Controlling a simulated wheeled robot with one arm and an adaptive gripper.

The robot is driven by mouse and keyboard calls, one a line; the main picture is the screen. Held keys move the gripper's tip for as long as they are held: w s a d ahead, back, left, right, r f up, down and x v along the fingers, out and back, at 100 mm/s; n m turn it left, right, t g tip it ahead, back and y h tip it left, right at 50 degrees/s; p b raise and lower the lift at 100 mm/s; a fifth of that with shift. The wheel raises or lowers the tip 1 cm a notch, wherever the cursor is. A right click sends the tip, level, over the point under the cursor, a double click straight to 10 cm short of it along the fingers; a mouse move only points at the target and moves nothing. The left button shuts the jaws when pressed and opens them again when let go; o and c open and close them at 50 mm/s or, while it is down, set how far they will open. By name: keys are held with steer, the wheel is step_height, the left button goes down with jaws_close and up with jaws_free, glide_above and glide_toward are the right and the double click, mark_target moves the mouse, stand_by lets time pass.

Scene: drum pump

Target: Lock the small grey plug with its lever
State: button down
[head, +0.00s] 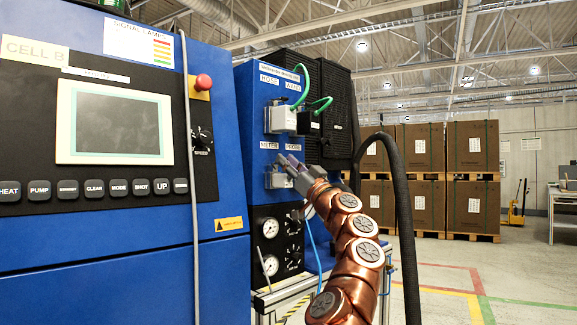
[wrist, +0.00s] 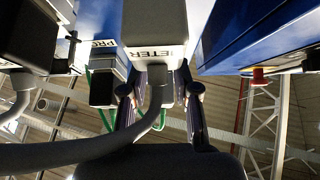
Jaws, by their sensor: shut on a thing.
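The small grey plug (head: 274,181) sits at the socket labelled METER on the blue panel, mostly behind my gripper (head: 290,168) in the head view. In the wrist view the light grey housing by the METER label (wrist: 154,20) fills the top middle. My gripper's two fingers (wrist: 158,100) stand apart, one on each side of the grey plug body, and look shut on it. A grey cable (wrist: 100,150) curves across below. The plug's lever is not clear in either view, so I cannot tell its position.
A black connector (wrist: 28,32) with its own cable is close beside, at the PROBE place. Above are a white connector (head: 281,120) and a black connector (head: 309,123) with green hoses. Gauges (head: 270,228) sit below. A thick black hose (head: 403,190) hangs near my arm.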

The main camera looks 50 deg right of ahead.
stand_by(0.8)
steer(key=c, duration=0.9)
jaws_free()
